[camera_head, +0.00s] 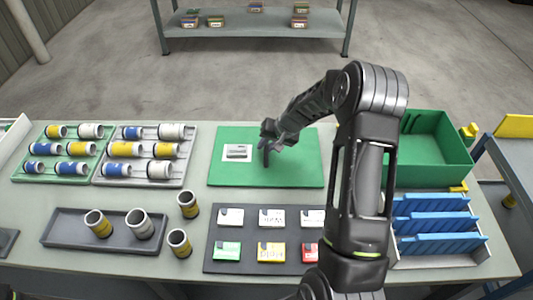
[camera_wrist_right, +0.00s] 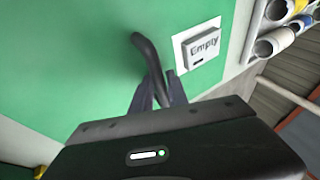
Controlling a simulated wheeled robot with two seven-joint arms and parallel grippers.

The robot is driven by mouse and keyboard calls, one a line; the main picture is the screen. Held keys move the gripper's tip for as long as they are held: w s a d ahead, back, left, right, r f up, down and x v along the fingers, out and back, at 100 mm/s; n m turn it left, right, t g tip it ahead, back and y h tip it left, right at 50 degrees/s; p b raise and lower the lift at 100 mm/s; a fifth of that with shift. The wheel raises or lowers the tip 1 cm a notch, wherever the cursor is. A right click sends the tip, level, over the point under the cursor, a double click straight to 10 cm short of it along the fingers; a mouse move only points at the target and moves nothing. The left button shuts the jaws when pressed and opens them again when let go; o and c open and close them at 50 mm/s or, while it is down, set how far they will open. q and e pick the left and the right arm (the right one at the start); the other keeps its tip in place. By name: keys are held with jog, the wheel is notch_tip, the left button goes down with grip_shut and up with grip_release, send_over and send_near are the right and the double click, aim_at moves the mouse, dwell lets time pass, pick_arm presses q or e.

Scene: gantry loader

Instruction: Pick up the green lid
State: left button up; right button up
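The green lid (camera_head: 295,172) is a flat green panel in the middle of the table in the head view. It carries a white label plate and a dark curved handle (camera_wrist_right: 145,52). The lid fills much of the right wrist view (camera_wrist_right: 70,60), where the plate (camera_wrist_right: 203,46) reads "Empty". My right gripper (camera_head: 268,143) reaches down over the lid. Its fingers (camera_wrist_right: 158,88) lie close on both sides of the handle and look shut on it. Whether the lid's underside touches the table cannot be told. My left gripper is not in view.
An open green crate (camera_head: 430,150) stands right of the lid, behind a rack of blue plates (camera_head: 435,222). Two trays of cylinders (camera_head: 45,178) stand left. Loose cups (camera_head: 188,205) and a dark mat of small boxes (camera_head: 240,262) are in front.

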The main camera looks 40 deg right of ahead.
jog(key=shift+c, duration=0.3)
grip_shut()
dwell(1.2)
